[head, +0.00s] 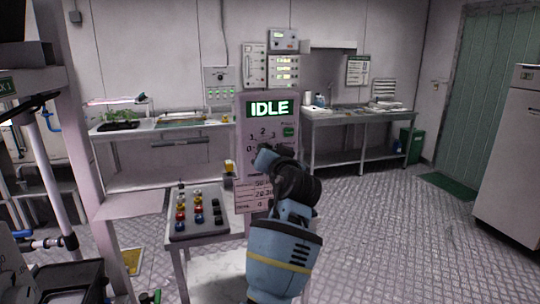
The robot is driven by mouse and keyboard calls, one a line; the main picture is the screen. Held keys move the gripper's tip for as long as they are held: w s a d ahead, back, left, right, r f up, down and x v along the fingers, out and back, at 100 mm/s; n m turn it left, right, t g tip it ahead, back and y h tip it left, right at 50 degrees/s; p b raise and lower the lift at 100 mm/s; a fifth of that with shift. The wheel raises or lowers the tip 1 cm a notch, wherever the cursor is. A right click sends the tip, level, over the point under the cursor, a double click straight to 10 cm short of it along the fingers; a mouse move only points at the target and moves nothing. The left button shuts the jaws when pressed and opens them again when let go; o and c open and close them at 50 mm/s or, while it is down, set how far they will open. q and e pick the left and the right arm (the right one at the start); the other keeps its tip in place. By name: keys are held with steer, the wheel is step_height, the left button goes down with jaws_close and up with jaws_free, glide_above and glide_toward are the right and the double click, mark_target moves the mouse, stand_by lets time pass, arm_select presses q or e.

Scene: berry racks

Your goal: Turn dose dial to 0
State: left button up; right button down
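A grey control panel (242,185) stands upright in the middle of the head view. Its lit green display (269,109) reads IDLE. Below it is a dial scale with the numbers 0 (249,149) and 2 (263,133) readable. The dose dial is hidden behind my arm, so its setting cannot be told. One arm, apparently my right, rises from the bottom centre. Its dark end, with my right gripper (267,156), is in front of the dial area; its fingers cannot be made out, nor whether it touches the dial. My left gripper is not in view.
A small table left of the panel bears a grey tray (182,232) with several coloured caps. A green button (288,131) is right of the scale. Benches (345,117) line the back wall. A pale cabinet (510,150) stands at the right; floor between is clear.

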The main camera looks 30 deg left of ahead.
steer(key=shift+d, duration=0.1)
stand_by(0.3)
arm_select(q)
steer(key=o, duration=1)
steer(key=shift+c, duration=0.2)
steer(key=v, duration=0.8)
steer(key=shift+b, duration=0.35)
arm_select(e)
steer(key=shift+s+f, duration=0.35)
steer(key=shift+f, duration=0.15)
